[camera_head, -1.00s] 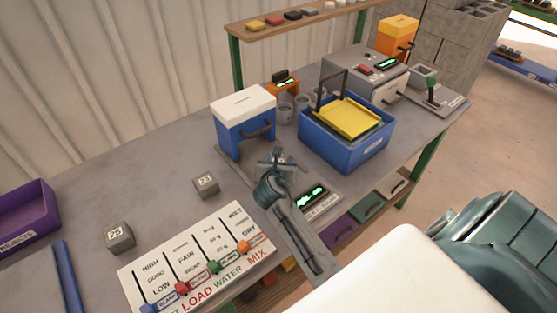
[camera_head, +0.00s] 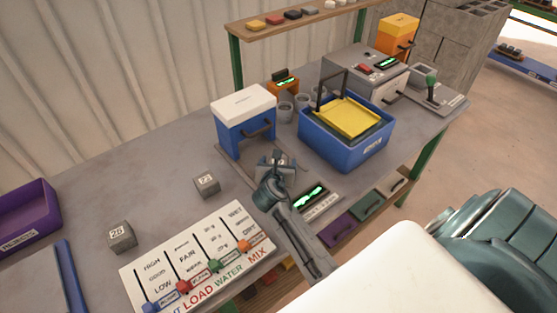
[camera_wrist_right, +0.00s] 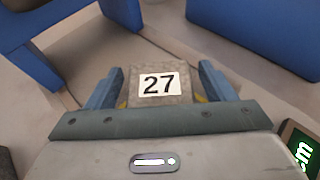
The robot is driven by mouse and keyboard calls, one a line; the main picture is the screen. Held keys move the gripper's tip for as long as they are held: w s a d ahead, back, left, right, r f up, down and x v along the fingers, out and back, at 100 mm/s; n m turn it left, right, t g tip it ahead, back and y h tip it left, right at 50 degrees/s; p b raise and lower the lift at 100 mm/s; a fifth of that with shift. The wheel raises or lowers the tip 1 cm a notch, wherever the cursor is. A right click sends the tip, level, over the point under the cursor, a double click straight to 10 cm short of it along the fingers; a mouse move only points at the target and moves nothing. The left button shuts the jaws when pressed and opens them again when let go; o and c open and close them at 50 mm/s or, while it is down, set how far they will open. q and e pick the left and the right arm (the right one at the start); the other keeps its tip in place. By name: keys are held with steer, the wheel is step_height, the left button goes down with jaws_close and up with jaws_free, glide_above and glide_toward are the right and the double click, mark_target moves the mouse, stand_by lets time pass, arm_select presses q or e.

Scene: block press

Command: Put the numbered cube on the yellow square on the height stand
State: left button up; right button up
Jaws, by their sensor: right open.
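My right gripper (camera_head: 277,163) is over the height stand (camera_head: 232,160), just in front of the blue box with the white lid. In the right wrist view, its two blue fingers (camera_wrist_right: 161,88) stand apart, one on each side of a grey cube (camera_wrist_right: 160,96) with a white label reading 27. Small gaps show between the cube and the fingers. Small yellow patches (camera_wrist_right: 203,98) show beside the cube's lower edge; most of whatever is under the cube is hidden. In the head view the gripper largely covers this cube. My left gripper is not in view.
Two other numbered cubes lie on the table, one (camera_head: 206,184) near the slider board (camera_head: 198,258) and one (camera_head: 121,236) farther left. A white-lidded blue box (camera_head: 244,120) and a blue bin (camera_head: 347,152) with a yellow tray flank the gripper. A lit green display (camera_head: 310,196) is close by.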

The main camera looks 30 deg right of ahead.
steer(key=p+v, duration=0.6)
steer(key=v, duration=0.4)
steer(key=shift+s+a+r+p, duration=0.1)
steer(key=shift+r+p, duration=0.1)
steer(key=shift+p, duration=0.2)
steer(key=shift+s+a, duration=0.25)
steer(key=shift+s, duration=0.1)
